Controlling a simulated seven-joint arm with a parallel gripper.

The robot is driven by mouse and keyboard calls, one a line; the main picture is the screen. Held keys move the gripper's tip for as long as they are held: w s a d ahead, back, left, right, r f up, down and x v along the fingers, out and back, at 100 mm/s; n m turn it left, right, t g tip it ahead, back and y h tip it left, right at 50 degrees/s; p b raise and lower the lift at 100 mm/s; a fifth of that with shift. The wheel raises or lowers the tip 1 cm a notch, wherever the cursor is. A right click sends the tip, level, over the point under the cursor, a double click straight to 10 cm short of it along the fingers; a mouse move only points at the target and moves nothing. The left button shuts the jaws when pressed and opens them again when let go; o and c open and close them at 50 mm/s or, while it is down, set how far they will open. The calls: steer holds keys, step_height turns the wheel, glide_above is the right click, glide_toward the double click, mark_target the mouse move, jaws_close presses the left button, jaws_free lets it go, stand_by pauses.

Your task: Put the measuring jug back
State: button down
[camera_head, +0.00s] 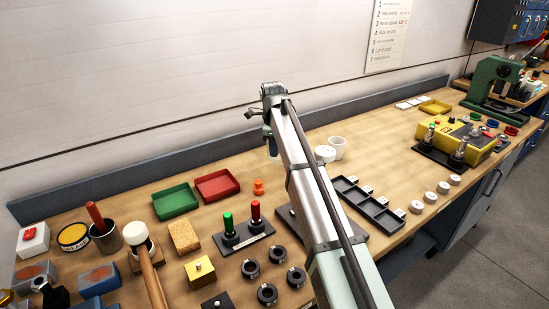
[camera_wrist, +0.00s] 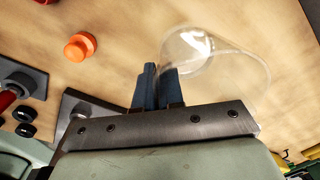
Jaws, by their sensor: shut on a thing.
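The measuring jug (camera_wrist: 247,75) is a clear, see-through vessel in the wrist view, to the right of the fingers. My gripper (camera_wrist: 158,86) has its two dark blue fingers close together, shut on the jug's near left edge; the exact part gripped is hard to make out. In the head view my gripper (camera_head: 268,135) is above the back of the bench, left of the white cup. The jug is hard to make out there, and my arm hides part of the bench behind it.
The white cup (camera_head: 338,148) stands near the back wall. An orange knob (camera_head: 258,187), red tray (camera_head: 217,185) and green tray (camera_head: 175,201) lie left of my arm. A black compartment tray (camera_head: 367,205) lies right. Bare wood shows behind the compartment tray.

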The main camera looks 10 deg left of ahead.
mark_target(274, 160)
steer(key=shift+f, duration=1.8)
steer(key=shift+f, duration=0.15)
steer(key=c, duration=1.3)
jaws_free()
steer(key=shift+o, duration=0.2)
step_height(274, 160, up, 12)
steer(key=shift+s, duration=0.4)
steer(key=shift+a, duration=0.1)
